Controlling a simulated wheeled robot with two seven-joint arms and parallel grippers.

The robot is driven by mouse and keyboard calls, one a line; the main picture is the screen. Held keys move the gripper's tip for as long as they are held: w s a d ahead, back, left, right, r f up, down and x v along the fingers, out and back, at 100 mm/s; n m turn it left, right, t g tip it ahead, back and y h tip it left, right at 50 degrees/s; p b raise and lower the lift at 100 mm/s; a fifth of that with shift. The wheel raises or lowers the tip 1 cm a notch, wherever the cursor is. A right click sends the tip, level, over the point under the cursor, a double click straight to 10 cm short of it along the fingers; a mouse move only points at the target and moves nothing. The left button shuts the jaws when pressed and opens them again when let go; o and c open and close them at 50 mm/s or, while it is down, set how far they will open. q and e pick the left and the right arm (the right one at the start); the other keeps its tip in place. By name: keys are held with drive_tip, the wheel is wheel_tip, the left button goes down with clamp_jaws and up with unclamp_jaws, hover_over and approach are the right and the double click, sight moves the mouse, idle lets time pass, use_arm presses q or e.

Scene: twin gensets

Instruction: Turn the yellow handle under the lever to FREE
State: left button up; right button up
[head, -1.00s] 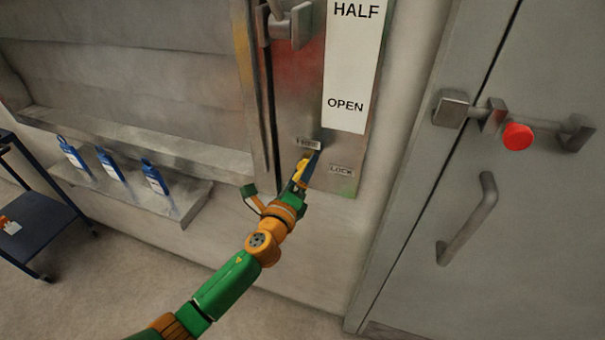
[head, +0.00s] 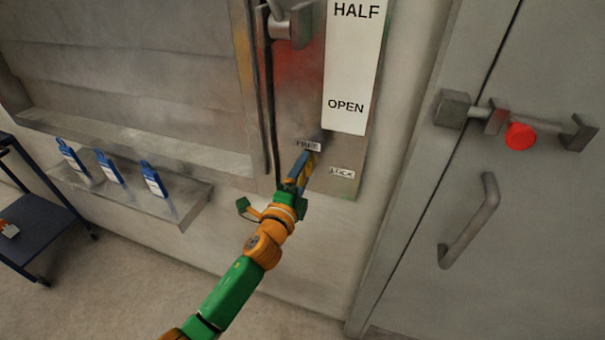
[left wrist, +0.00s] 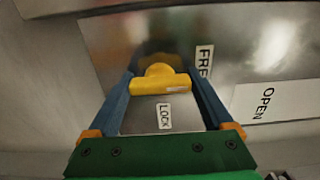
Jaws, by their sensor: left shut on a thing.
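The yellow handle (left wrist: 158,82) shows in the left wrist view as a short bar with a rounded hub, on a metal panel (head: 305,110). My left gripper (left wrist: 160,84) has its two blue fingers at the ends of the bar and is shut on it. In the head view my left gripper (head: 303,166) is at the panel's lower part and hides most of the handle. The FREE label (head: 308,146) is just above the fingers and the LOCK label (head: 342,173) is to their right. The lever (head: 292,25) is higher on the panel. My right gripper is out of view.
A white strip (head: 350,70) reading HALF and OPEN is beside the lever. Blue bottles (head: 109,167) stand on a shelf (head: 185,207) at left, near a dark cart (head: 40,228).

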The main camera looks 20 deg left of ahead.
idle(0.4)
use_arm(q)
drive_tip(key=o, duration=1.1)
drive_tip(key=shift+o, duration=0.2)
drive_tip(key=s, duration=0.7)
drive_tip(key=shift+a, duration=0.15)
